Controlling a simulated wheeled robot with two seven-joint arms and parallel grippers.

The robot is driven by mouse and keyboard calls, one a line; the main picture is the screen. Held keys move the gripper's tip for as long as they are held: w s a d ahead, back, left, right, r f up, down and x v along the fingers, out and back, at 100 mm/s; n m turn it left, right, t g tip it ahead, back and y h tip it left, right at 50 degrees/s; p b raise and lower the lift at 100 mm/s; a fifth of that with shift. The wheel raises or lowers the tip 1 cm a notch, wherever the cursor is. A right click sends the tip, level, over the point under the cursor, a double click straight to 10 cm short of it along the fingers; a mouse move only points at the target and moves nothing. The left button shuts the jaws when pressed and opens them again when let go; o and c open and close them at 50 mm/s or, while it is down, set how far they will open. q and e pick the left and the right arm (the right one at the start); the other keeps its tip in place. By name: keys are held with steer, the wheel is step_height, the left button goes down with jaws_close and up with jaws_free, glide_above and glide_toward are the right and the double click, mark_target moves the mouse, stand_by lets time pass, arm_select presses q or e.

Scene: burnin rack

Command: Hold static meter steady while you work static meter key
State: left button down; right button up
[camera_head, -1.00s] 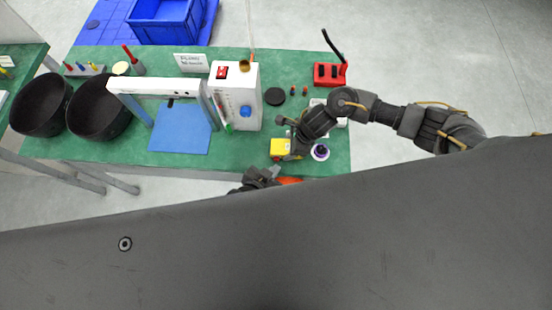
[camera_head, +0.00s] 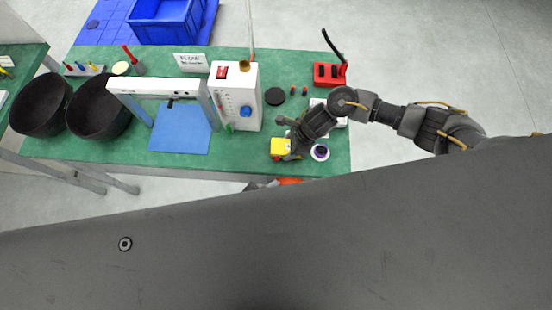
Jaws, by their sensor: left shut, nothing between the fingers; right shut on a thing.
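The static meter (camera_head: 280,146) is a small yellow box near the front edge of the green bench. My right gripper (camera_head: 289,150) comes down over it from the right and is shut on it. The gripper hides part of the meter, and I cannot make out its key. My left gripper (camera_head: 254,187) shows only as a small dark piece below the bench's front edge. It is shut and empty, apart from the meter, and mostly hidden behind a large dark part of mine.
A purple-topped round item (camera_head: 320,152) stands close right of the meter. A white flow unit (camera_head: 238,95) and blue mat (camera_head: 180,130) lie left. Behind are a black disc (camera_head: 274,96) and red holder (camera_head: 329,73). An orange-red thing (camera_head: 289,181) shows below the bench edge.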

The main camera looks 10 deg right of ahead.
stand_by(0.4)
steer(key=o, duration=1.1)
